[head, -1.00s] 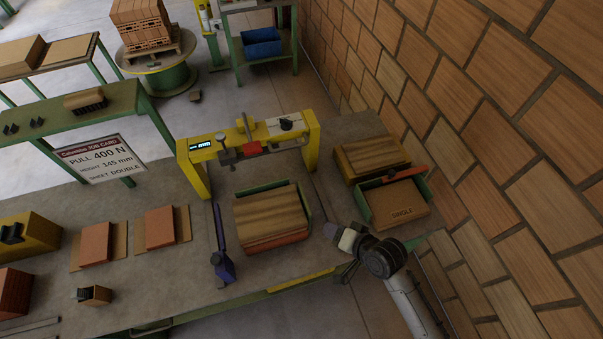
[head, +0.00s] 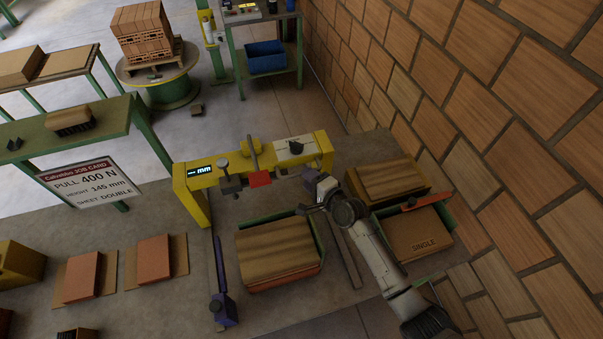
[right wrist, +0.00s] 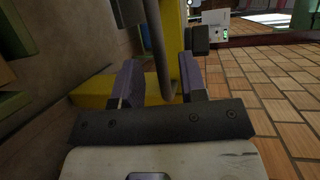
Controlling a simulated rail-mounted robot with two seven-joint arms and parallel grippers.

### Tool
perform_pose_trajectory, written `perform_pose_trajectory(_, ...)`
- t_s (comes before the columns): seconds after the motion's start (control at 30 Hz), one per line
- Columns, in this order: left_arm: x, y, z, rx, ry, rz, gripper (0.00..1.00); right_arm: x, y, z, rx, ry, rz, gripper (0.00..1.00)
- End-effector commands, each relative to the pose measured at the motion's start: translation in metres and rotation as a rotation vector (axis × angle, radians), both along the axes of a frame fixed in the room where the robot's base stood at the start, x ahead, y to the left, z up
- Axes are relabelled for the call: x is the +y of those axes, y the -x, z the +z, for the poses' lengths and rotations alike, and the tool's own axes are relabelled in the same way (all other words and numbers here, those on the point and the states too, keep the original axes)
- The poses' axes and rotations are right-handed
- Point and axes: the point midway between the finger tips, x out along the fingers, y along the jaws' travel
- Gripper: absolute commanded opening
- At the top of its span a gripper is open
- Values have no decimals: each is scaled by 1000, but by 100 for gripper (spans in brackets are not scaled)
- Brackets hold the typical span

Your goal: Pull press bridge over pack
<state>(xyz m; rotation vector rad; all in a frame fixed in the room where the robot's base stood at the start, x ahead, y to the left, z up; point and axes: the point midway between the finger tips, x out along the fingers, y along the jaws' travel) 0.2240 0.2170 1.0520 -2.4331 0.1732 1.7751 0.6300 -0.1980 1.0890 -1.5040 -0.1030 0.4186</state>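The yellow press bridge (head: 255,165) spans the bench behind the pack, with a lit "mm" display on its left and a dial on its right. The pack (head: 277,250) has a wood-grained top over an orange layer and sits in a green-sided holder in front of the bridge. My right gripper (head: 318,188) is at the bridge's right leg, which it partly hides. In the right wrist view the purple fingers (right wrist: 158,82) are apart, with a grey bar handle (right wrist: 158,50) of the bridge between them; gaps show beside the bar. My left gripper is out of view.
Wood-topped boards (head: 390,180) and a box marked SINGLE (head: 418,235) lie at the right, by the brick wall (head: 480,110). Orange blocks on cardboard (head: 155,258) lie at the left.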

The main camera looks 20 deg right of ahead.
Motion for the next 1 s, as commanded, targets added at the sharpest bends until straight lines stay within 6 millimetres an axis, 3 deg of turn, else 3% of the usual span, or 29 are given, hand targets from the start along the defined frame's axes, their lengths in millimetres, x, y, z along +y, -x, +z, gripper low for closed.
perform_pose_trajectory(0.3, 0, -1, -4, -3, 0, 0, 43, 11, -30, -6, -1, 0, 1, 39)
perform_pose_trajectory(0.73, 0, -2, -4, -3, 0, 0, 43, 13, -35, -7, 0, 1, 0, 39)
perform_pose_trajectory(1.0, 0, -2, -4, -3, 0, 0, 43, 13, -35, -7, 0, 1, 0, 15)
